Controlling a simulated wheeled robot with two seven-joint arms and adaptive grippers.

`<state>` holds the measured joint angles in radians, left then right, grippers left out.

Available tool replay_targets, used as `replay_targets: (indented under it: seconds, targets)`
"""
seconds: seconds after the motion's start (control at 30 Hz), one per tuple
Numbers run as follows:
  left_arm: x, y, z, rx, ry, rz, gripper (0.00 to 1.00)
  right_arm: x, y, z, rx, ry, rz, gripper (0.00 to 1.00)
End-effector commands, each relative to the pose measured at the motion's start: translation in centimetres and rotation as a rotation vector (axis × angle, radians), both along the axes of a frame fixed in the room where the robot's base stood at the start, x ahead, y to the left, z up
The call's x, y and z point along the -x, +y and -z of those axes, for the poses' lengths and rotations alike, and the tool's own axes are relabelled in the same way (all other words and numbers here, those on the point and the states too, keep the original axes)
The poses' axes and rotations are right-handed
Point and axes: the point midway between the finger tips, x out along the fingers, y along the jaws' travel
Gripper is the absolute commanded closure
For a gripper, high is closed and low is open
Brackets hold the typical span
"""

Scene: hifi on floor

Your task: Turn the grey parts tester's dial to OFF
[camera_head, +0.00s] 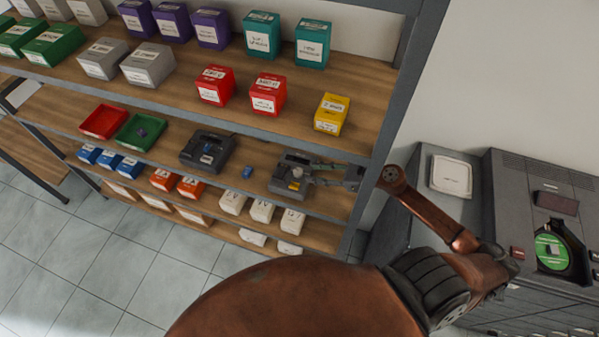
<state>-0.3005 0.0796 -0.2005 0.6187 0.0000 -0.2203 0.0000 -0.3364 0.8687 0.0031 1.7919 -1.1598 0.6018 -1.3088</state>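The grey parts tester (281,184) sits on the shelf near its right end, with a yellow patch on its front. Its dial (298,173) is small, and the setting it points at is too small to read. My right gripper (303,169) reaches in from the right, over the tester. Its fingers look apart, with the dial at or between their tips; I cannot tell whether they touch it. They hide part of the tester. My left gripper is not in view.
A darker device (207,150) with a blue part stands to the left. A small blue block (247,172) lies between the two devices. Red (103,121) and green (140,131) trays are farther left. The shelf above (285,117) and right upright (385,130) hem in the arm.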

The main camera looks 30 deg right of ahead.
Motion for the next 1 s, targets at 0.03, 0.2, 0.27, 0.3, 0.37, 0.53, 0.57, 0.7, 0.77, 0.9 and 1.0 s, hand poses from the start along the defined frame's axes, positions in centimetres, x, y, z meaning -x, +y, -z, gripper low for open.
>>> replay_targets:
  seconds: [0.03,0.2,0.27,0.3,0.37,0.53,0.57,0.7,0.77,0.9,1.0]
  targets:
    - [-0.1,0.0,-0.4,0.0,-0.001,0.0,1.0,-0.7,0.5,-0.1,-0.001,-0.004,-0.001,0.67]
    - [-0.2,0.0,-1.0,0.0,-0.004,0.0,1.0,-2.7,2.0,1.0,0.0,-0.005,-0.001,0.67]
    - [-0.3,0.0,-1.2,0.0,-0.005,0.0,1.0,-3.3,2.5,1.3,-0.001,-0.005,0.0,0.67]
    - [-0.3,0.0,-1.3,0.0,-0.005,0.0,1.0,-3.6,2.7,1.5,0.001,-0.005,0.001,0.67]
    - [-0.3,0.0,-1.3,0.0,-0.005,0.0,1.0,-4.0,3.0,1.8,0.001,-0.005,0.002,0.67]
    - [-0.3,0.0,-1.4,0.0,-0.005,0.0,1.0,-4.4,3.4,2.1,0.002,-0.004,0.001,0.67]
    - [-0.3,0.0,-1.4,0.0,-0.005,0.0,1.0,-4.4,3.4,2.1,0.002,-0.004,0.001,0.67]
    - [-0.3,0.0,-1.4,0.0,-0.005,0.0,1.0,-4.4,3.4,2.2,0.002,-0.004,0.001,0.67]
    - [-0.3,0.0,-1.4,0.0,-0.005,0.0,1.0,-4.4,3.4,2.2,0.002,-0.004,0.0,0.69]
    - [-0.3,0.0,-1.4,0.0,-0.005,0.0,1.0,-4.4,3.4,2.2,0.002,-0.004,0.0,0.78]
    - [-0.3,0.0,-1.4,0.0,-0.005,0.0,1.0,-4.4,3.3,2.2,0.002,-0.004,0.0,0.85]
